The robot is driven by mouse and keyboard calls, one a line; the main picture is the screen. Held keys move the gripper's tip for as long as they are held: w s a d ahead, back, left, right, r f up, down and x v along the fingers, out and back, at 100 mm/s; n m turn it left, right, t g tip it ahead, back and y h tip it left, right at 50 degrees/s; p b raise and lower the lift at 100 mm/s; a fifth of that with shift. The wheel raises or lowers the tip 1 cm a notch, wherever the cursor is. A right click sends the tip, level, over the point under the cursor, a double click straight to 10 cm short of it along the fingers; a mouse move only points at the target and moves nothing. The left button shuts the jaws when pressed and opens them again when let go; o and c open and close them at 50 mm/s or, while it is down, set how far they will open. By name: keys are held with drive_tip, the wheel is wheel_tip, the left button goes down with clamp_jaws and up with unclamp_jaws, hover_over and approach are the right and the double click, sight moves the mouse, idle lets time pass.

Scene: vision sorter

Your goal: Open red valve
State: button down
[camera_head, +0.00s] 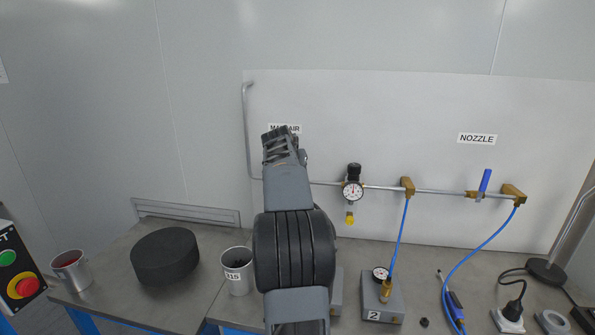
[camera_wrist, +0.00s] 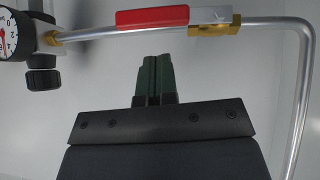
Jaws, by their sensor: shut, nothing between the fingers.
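The red valve handle (camera_wrist: 152,18) shows at the top of the wrist view. It lies along the metal pipe, and its brass valve body (camera_wrist: 214,24) is at its right end. My gripper (camera_wrist: 156,58) is shut and empty, with its fingertips just below the handle in the picture; a gap shows between them. In the head view my gripper (camera_head: 277,133) is raised in front of the wall panel, over the MAIN AIR label, and my arm hides the red valve there.
A regulator with gauge (camera_head: 353,190) sits on the pipe, also at left in the wrist view (camera_wrist: 20,35). A blue valve handle (camera_head: 485,180) is farther right. Blue hoses, cups (camera_head: 237,270), a black disc (camera_head: 165,256) and a numbered block (camera_head: 382,298) are around the bench.

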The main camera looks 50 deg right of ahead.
drive_tip(key=d+b+v, duration=0.1)
drive_tip(key=v, duration=1)
drive_tip(key=shift+s+r+b, duration=0.25)
drive_tip(key=shift+s+b, duration=0.1)
drive_tip(key=a+f+n+y, duration=0.5)
drive_tip(key=a+f, duration=1.1)
drive_tip(key=s+a+f+n+y, duration=0.1)
drive_tip(key=s+a+f+n, duration=0.1)
drive_tip(key=a, duration=0.5)
drive_tip(key=s+a+f+n+y, duration=0.1)
drive_tip(key=s+a+f+n, duration=0.1)
drive_tip(key=a, duration=0.6)
drive_tip(key=s+a+f+n+y, duration=0.1)
drive_tip(key=s+a+f+n, duration=0.2)
drive_tip(key=s+a, duration=0.3)
drive_tip(key=shift+a+f+y+p, duration=0.35)
drive_tip(key=shift+a+f, duration=0.5)
drive_tip(key=shift+a, duration=0.15)
